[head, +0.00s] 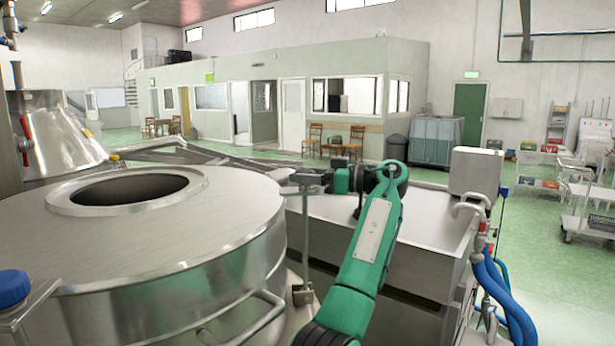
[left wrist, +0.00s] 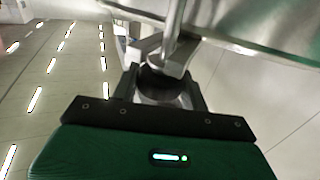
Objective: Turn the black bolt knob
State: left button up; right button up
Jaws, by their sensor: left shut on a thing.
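My left gripper (head: 322,182) reaches to the left from the green arm, at the top of an upright metal post beside the big steel vessel. In the left wrist view, its two fingers (left wrist: 160,94) are shut on the dark round bolt knob (left wrist: 158,84), one on each side. The knob sits against a metal bracket (left wrist: 175,62) with a rod rising from it. In the head view the knob is too small and covered by the fingers to make out. My right gripper is not in view.
The steel vessel (head: 150,240) with a round opening fills the left. A steel trough (head: 420,235) lies behind and right of my arm. A tap with blue hoses (head: 510,300) stands at right. A blue cap (head: 14,287) shows at far left.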

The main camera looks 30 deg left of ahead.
pick_arm(q)
jog(key=shift+f, duration=0.3)
jog(key=o, duration=0.8)
jog(key=shift+a, duration=0.1)
jog(key=shift+o, duration=0.9)
jog(key=shift+a+r, duration=0.1)
jog(key=shift+a, duration=0.1)
jog(key=shift+d, duration=0.45)
jog(key=b+v, duration=0.4)
jog(key=v, duration=0.9)
